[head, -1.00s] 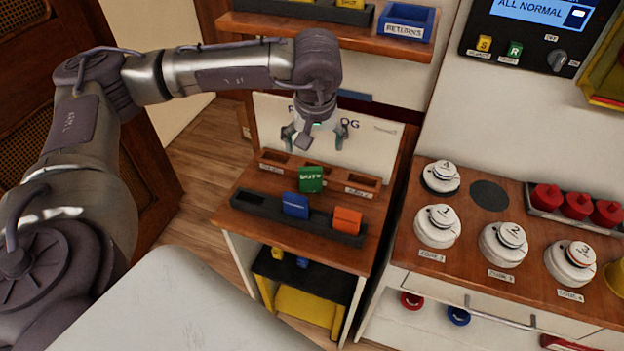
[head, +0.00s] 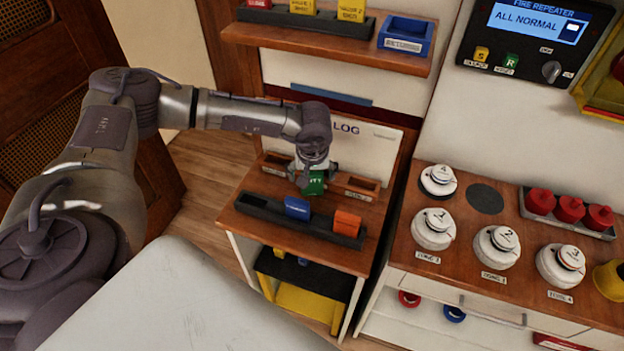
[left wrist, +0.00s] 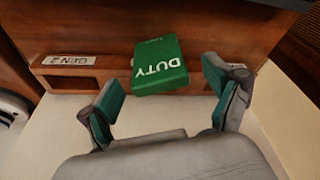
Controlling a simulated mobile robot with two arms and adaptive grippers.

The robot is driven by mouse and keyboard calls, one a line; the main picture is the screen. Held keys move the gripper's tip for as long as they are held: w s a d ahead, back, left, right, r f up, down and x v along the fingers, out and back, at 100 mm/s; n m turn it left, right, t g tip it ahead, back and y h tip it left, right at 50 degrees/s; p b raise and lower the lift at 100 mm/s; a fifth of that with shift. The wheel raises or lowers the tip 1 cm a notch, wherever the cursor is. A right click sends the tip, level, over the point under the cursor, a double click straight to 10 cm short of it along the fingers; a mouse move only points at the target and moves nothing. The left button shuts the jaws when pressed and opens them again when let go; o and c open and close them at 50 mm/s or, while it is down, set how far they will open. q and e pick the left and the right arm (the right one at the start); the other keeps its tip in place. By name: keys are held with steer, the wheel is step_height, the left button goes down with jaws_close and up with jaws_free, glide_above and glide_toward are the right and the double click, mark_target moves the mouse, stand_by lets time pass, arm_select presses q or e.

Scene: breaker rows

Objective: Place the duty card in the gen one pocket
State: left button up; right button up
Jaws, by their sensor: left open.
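The green duty card (head: 314,184) stands at the middle of the wooden pocket rail (head: 277,170); its lower edge is hidden. In the left wrist view the card (left wrist: 160,66) reads DUTY and covers the rail's middle. My left gripper (head: 313,178) is at the card from above, its fingers open. In the left wrist view the gripper (left wrist: 163,92) has a finger on each side of the card, with gaps. A GEN 2 label (left wrist: 68,60) shows beside one end pocket. The gen one label cannot be read. My right gripper is not in view.
A black rack (head: 262,208) in front holds a blue card (head: 297,207) and an orange card (head: 346,222). A white LOG board (head: 370,142) stands behind. A shelf with a blue tray (head: 405,36) is above. White detectors (head: 434,229) stand on the right counter.

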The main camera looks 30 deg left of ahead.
arm_select(q)
steer(key=shift+c, duration=0.3)
steer(key=c, duration=1.3)
